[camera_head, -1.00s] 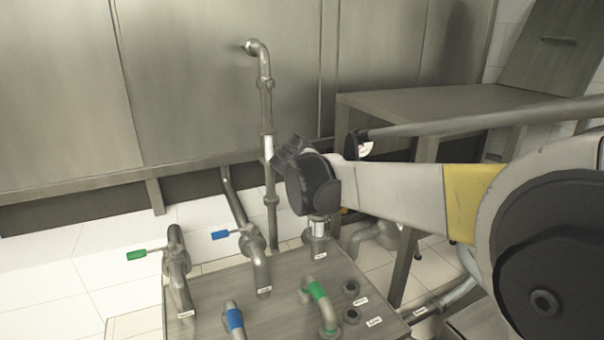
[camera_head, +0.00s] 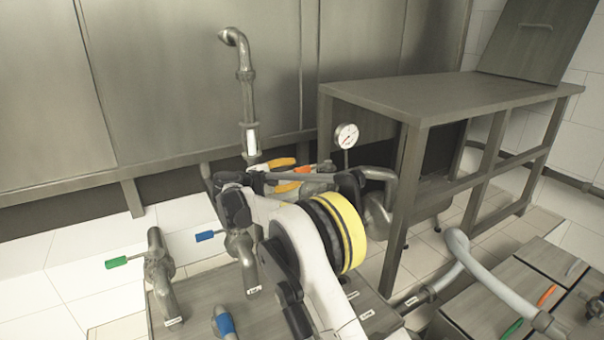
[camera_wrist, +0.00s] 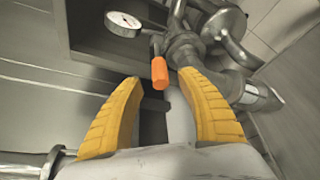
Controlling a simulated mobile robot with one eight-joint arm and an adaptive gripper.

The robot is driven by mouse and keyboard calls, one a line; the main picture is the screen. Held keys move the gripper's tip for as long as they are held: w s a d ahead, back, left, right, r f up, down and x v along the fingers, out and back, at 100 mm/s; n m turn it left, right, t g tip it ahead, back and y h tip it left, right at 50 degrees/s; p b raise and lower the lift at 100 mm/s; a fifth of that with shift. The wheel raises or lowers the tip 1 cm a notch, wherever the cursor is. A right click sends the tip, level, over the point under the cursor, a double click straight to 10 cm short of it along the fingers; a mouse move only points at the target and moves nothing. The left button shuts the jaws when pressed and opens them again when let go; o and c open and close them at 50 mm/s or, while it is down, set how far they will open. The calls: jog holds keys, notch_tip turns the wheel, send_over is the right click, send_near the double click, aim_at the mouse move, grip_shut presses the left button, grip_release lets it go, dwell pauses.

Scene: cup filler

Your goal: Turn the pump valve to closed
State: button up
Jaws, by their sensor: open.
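The pump valve's orange handle (camera_wrist: 160,73) shows in the wrist view, hanging from a grey pipe fitting (camera_wrist: 184,50). In the head view the orange handle (camera_head: 303,170) is a small patch beyond my gripper's fingers. My gripper (camera_wrist: 163,82) is open, with its two yellow fingers spread. The handle appears between the fingertips in the wrist view, with no visible contact. In the head view my gripper (camera_head: 291,175) points away from the camera, and my arm hides much of the valve and its piping.
A pressure gauge (camera_head: 346,135) stands behind the gripper. A steel table (camera_head: 450,95) is at right. Green (camera_head: 116,262) and blue (camera_head: 205,236) handled valves stand at left. A vertical pipe (camera_head: 247,105) rises behind the arm. A grey hose (camera_head: 485,270) curves at lower right.

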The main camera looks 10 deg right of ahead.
aim_at(313, 168)
jog(key=x, duration=0.5)
jog(key=shift+c, duration=0.4)
jog(key=shift+s+a+r, duration=0.1)
grip_shut()
